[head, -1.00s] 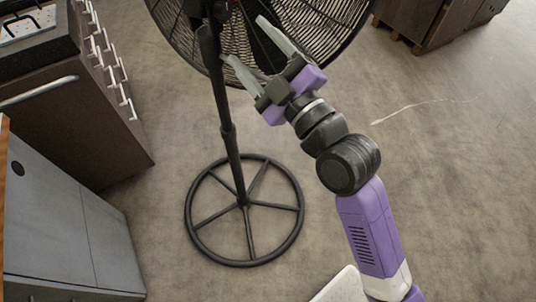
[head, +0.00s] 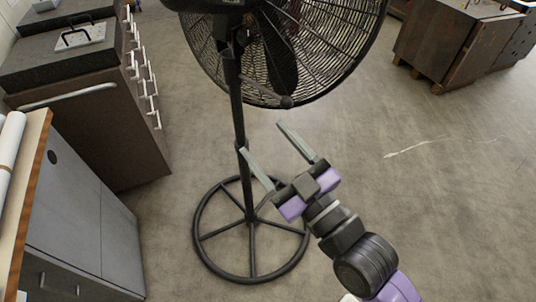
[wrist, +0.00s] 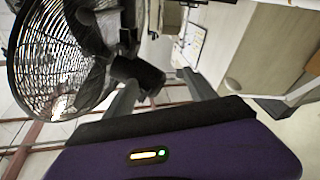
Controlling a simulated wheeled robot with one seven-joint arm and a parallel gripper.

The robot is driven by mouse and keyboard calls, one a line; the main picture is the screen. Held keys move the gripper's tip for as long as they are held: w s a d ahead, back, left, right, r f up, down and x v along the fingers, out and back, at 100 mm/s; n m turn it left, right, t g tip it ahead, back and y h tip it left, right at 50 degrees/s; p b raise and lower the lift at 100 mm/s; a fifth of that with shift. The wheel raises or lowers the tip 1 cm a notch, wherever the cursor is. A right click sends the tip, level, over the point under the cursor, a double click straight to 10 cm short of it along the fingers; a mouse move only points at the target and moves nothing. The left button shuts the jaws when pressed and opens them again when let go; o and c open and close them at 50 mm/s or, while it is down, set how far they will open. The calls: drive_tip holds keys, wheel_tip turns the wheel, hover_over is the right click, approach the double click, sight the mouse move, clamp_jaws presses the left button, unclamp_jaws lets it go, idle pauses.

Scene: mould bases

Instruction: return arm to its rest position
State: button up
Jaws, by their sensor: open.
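My gripper (head: 262,150) is open and empty, with its two grey fingers spread apart. It is at the middle of the head view, in front of the fan's pole. My purple and black arm reaches up to it from the lower right. In the wrist view my gripper (wrist: 162,97) shows its fingers apart with nothing held between them.
A black pedestal fan (head: 237,120) stands just beyond my gripper, its ring base on the floor; its cage (wrist: 62,55) fills the wrist view's left. A dark cabinet (head: 90,130) and a grey cabinet (head: 85,215) stand left. A brown cabinet (head: 435,40) is far right. Right floor is clear.

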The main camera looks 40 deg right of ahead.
drive_tip(key=shift+s+a+f, duration=0.15)
drive_tip(key=shift+s+a, duration=0.1)
drive_tip(key=shift+s, duration=0.15)
idle(0.3)
drive_tip(key=s+a+f+g, duration=0.1)
drive_tip(key=s+f, duration=0.3)
drive_tip(key=s, duration=0.3)
drive_tip(key=s+a+f+m+g+y, duration=0.1)
drive_tip(key=s+a+f+g, duration=0.1)
drive_tip(key=s+f, duration=0.2)
drive_tip(key=s+a+f+m+g+y, duration=0.1)
drive_tip(key=s+f, duration=0.3)
drive_tip(key=s, duration=0.7)
drive_tip(key=shift+a+g, duration=0.15)
drive_tip(key=shift+g, duration=0.55)
drive_tip(key=shift+r, duration=0.1)
